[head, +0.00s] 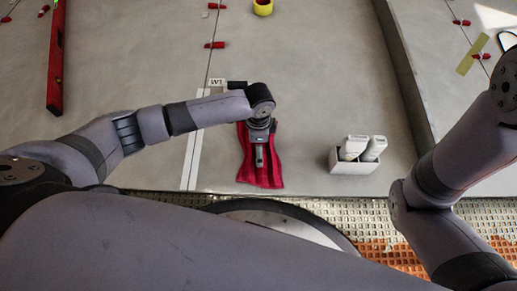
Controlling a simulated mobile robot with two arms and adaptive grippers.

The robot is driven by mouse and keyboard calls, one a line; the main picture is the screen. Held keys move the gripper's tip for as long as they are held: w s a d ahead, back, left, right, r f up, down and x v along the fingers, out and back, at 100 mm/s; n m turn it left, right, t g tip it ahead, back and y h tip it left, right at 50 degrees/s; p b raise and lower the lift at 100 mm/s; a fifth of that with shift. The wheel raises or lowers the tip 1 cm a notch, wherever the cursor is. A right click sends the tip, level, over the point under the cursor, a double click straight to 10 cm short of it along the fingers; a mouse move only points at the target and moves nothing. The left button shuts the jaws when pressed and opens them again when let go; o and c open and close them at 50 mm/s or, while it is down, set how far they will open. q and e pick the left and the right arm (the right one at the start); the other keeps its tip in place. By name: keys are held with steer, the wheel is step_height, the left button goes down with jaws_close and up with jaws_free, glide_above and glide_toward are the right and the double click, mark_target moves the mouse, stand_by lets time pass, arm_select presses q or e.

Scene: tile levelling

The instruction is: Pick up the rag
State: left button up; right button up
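The red rag (262,178) lies on the grey tiled floor near the middle of the head view, long and a little creased. My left gripper (260,158) is right over the rag and points down at it. The wrist and the gripper's body hide the middle of the rag. Whether the fingers touch the rag, or are open or shut, I cannot tell. My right arm is at the right side, but its gripper is out of view.
A white box (352,162) holding two white bottles stands right of the rag. A red level (56,60) lies at the far left, and a yellow tape roll (263,7) is at the top. A raised edge (400,80) runs along the right. The floor between is mostly clear.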

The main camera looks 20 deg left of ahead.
arm_select(q)
steer(key=c, duration=1)
steer(key=shift+r, duration=0.1)
steer(key=shift+c, duration=0.2)
